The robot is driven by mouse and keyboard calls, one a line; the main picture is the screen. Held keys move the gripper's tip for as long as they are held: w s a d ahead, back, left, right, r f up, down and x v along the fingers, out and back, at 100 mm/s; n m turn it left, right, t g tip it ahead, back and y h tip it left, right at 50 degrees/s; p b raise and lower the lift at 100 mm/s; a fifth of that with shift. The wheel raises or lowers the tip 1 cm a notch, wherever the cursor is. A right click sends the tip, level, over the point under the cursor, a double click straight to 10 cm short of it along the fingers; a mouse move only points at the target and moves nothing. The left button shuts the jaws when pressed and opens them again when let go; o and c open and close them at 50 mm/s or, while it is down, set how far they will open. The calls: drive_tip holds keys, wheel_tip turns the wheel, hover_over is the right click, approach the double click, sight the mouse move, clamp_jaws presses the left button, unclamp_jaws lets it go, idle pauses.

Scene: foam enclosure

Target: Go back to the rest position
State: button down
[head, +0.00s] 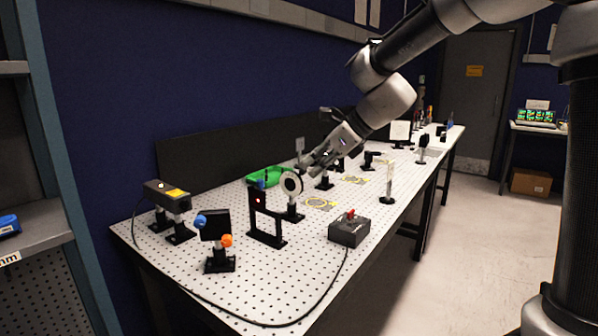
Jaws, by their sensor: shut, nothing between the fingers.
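My gripper (312,163) hangs over the middle of the long perforated optical table (285,305). Its fingers are shut and I see nothing held in them. My arm reaches in from the upper right.
Near the front stand a laser box (168,196), a mirror mount with blue and orange knobs (216,226), a black frame (265,222) and a black switch box (349,230) with a cable. Open floor (480,235) lies right of the table.

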drive_tip(key=s+d+f+n+g+h, duration=0.25)
drive_tip(key=s+d+f+n, duration=0.25)
drive_tip(key=s+d+n, duration=0.7)
drive_tip(key=s+d+r+n+t+h, duration=0.1)
drive_tip(key=s+d+n+h, duration=0.4)
drive_tip(key=s+d+n, duration=0.5)
drive_tip(key=s+d+t, duration=0.1)
drive_tip(key=s+d, duration=0.4)
drive_tip(key=s, duration=0.1)
drive_tip(key=shift+s+d+r, duration=0.2)
drive_tip(key=shift+d+r, duration=0.1)
drive_tip(key=shift+r, duration=0.1)
